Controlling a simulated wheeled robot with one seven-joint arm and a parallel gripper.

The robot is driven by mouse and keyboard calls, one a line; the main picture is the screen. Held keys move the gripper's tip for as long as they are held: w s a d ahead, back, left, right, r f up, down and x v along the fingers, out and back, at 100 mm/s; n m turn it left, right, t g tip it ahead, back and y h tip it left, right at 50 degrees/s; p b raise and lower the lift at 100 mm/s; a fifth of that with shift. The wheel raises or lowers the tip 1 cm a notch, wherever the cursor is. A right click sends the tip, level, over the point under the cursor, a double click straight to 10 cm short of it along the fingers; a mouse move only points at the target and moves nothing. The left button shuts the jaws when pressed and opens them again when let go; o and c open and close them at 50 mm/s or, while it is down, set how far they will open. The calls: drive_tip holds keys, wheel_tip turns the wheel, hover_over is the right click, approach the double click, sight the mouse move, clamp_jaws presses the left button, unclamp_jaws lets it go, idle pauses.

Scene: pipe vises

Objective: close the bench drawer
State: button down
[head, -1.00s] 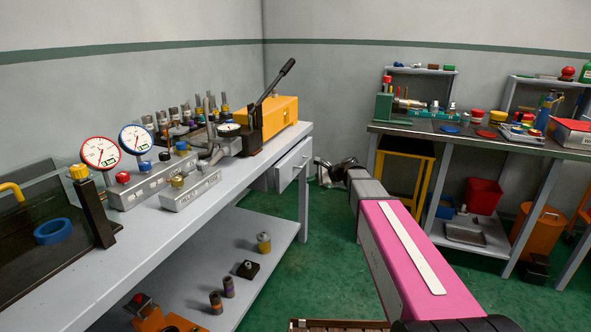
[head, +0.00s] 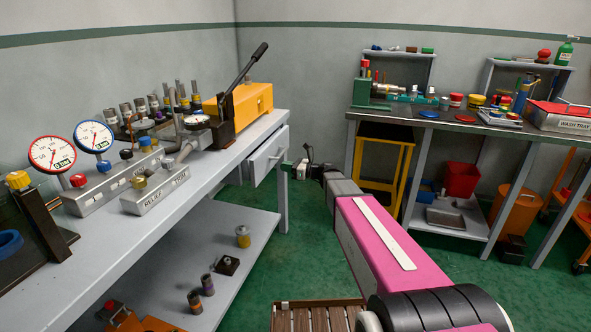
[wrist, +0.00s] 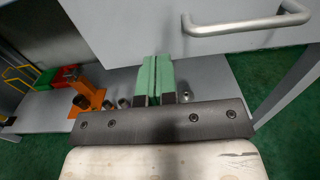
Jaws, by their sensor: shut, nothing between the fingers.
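The bench drawer (head: 268,155) is a light grey drawer under the far end of the left bench's top. It stands out a little from the bench, so it is partly open. In the wrist view its front (wrist: 225,40) fills the upper middle, with a silver bar handle (wrist: 250,24). My gripper (head: 290,167) is beside the drawer's front in the head view, small and partly hidden by my arm. In the wrist view my gripper's green fingers (wrist: 157,75) are together, with nothing between them. They are below and left of the handle; contact with the drawer cannot be told.
A second bench (head: 465,125) stands at the right.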

sight(266, 163)
drive_tip(key=x, duration=0.6)
drive_tip(key=shift+a, duration=0.25)
drive_tip(key=shift+a, duration=0.1)
drive_tip(key=shift+x, duration=2.5)
drive_tip(key=shift+w, duration=0.15)
